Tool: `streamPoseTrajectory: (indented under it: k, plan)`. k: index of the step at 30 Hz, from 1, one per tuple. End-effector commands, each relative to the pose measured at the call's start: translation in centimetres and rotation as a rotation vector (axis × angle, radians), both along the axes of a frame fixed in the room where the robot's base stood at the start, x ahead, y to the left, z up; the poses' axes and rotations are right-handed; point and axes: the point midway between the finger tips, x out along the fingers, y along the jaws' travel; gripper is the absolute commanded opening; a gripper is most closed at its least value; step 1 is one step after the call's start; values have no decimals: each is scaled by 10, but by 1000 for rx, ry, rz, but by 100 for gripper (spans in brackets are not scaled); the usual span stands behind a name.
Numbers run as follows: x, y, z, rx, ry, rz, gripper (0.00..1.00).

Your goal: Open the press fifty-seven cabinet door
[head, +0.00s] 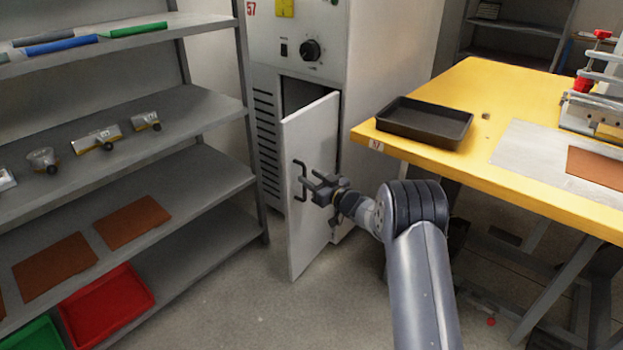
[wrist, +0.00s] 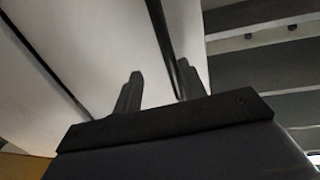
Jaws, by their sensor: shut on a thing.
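The press fifty-seven cabinet (head: 385,60) is a light grey unit with a red "57", a black knob and a vented lower front. Its white door (head: 312,235) stands partly open, swung out toward me, with a dark gap above and behind it. A dark bar handle (head: 300,192) is on the door's left side. My gripper (head: 308,183) is at the handle and shut on it. In the wrist view the handle (wrist: 162,30) runs down between the two fingers (wrist: 158,92), close to the right one. The cabinet's inside is mostly hidden by the door.
A grey shelf rack (head: 215,105) stands close on the left, with tools, brown sheets and a red tray (head: 105,305). A yellow table (head: 500,90) with a black tray (head: 412,133) stands on the right. Bare floor (head: 240,290) lies below the door.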

Motion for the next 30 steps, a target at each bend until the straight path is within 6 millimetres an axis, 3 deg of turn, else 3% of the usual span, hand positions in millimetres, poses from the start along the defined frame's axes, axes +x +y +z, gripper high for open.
streamPoseTrajectory:
  k: [18,30]
  plan:
    - [-67,-70,1,-1,2,-4,33]
    - [-73,-74,0,-1,0,0,32]
